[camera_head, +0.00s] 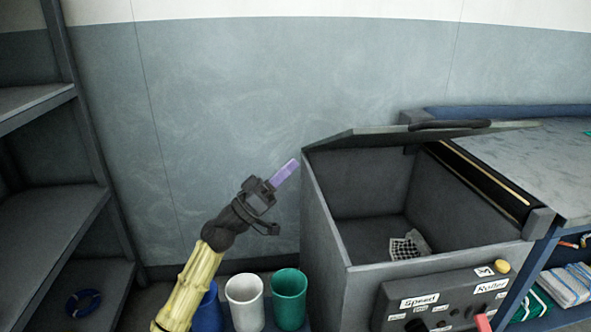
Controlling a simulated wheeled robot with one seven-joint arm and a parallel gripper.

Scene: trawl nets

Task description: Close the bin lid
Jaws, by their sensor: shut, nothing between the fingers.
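The grey bin (318,227) stands right of centre. Its lid (380,135) is open, tilted up at the back and seen nearly edge-on, with a dark handle (450,125) along its upper edge. The bin's inside is in plain view, with a small pale mesh piece (402,248) at the bottom. My gripper (286,172), with purple fingers, is shut and empty. In the picture it is just left of the lid's left end, apart from it, pointing up and to the right.
White (245,302), green (289,299) and blue (209,309) cups stand below my arm. A control panel (445,300) is on the bin's front. A worktable (545,165) adjoins its right side. Grey shelves (50,200) stand at left. The wall above my gripper is clear.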

